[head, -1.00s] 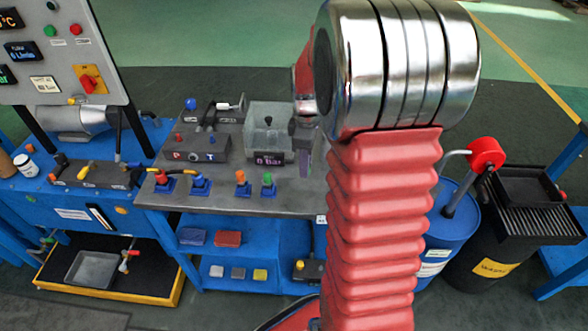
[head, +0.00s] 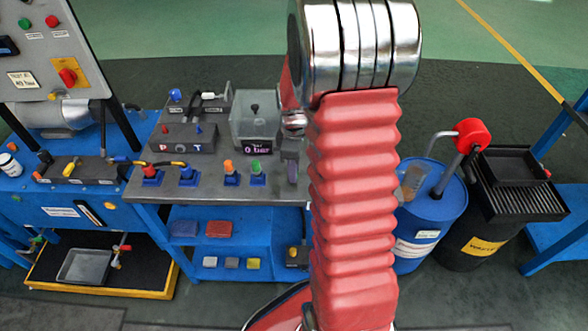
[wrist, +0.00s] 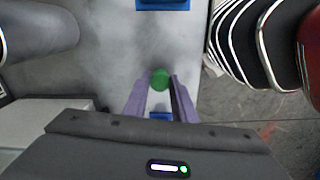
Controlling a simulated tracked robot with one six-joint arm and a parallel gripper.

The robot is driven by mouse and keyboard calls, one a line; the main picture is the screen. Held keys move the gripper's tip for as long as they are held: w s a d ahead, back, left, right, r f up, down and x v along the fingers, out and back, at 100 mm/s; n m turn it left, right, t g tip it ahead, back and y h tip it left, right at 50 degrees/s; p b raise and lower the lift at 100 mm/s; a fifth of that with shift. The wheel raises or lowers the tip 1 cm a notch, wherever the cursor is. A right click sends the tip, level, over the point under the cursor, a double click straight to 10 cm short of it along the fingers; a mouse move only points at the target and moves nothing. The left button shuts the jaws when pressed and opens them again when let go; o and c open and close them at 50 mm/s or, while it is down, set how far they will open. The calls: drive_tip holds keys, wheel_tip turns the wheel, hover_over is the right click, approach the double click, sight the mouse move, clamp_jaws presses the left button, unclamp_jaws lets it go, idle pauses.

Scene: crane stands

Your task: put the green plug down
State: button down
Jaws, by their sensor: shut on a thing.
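My gripper (wrist: 160,88) is shut on the green plug (wrist: 160,78), whose round green top shows between the purple fingertips in the wrist view. A blue patch shows between the fingers below it; I cannot tell whether it touches the plug. A green-topped piece (head: 255,166) stands in a blue base just left of the fingers.
Orange (head: 230,167), blue (head: 187,174) and red (head: 151,172) pieces stand in blue bases along the bench's front. A clear tank (head: 253,115) and a pressure display (head: 257,147) stand behind. My red arm hides the bench's right end. A blue drum (head: 432,215) stands right.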

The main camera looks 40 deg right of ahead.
drive_tip(key=shift+f, duration=0.2)
drive_tip(key=c, duration=1.5)
unclamp_jaws()
drive_tip(key=shift+o, duration=0.2)
wheel_tip(320, 180, up, 12)
drive_tip(key=shift+r, duration=0.1)
